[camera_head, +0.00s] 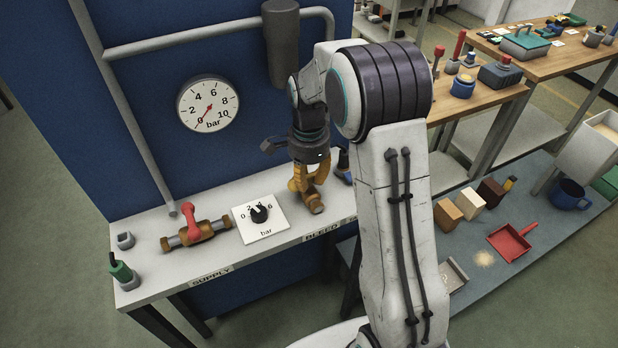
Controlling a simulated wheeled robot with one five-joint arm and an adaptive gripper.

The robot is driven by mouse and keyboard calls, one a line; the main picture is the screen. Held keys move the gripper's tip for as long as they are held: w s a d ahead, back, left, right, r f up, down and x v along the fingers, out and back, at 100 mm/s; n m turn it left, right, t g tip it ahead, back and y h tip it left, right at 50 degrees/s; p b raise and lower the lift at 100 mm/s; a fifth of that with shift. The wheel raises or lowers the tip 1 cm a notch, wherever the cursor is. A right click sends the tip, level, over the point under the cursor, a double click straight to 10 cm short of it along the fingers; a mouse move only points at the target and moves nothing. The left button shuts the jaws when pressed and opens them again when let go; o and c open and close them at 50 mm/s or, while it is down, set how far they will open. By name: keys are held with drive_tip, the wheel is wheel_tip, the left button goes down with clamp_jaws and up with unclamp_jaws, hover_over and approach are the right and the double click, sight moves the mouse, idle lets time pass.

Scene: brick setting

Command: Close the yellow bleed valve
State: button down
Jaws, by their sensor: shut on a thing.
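The bleed valve (316,206) stands on the bench near the BLEED label, partly hidden by my gripper and arm. Its brass-coloured body shows low down, with yellow-orange parts above it. My gripper (302,184) points down at the valve and is shut on its yellow handle. Handle and fingers overlap in this view, so the handle's exact angle cannot be told. The round pressure gauge (208,104) on the blue panel has its red needle near 0 bar.
The red-handled supply valve (194,231) and a black-knobbed dial plate (261,219) stand left of my gripper. A green-topped item (121,270) is at the bench's left end. A lower shelf (545,204) at right holds blocks, a red dustpan (511,241) and a blue mug (567,194).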

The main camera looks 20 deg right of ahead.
sight(309, 178)
drive_tip(key=shift+m, duration=0.4)
drive_tip(key=c, duration=1)
unclamp_jaws()
drive_tip(key=shift+r, duration=0.1)
wheel_tip(309, 178, up, 12)
drive_tip(key=shift+f, duration=0.1)
idle(0.4)
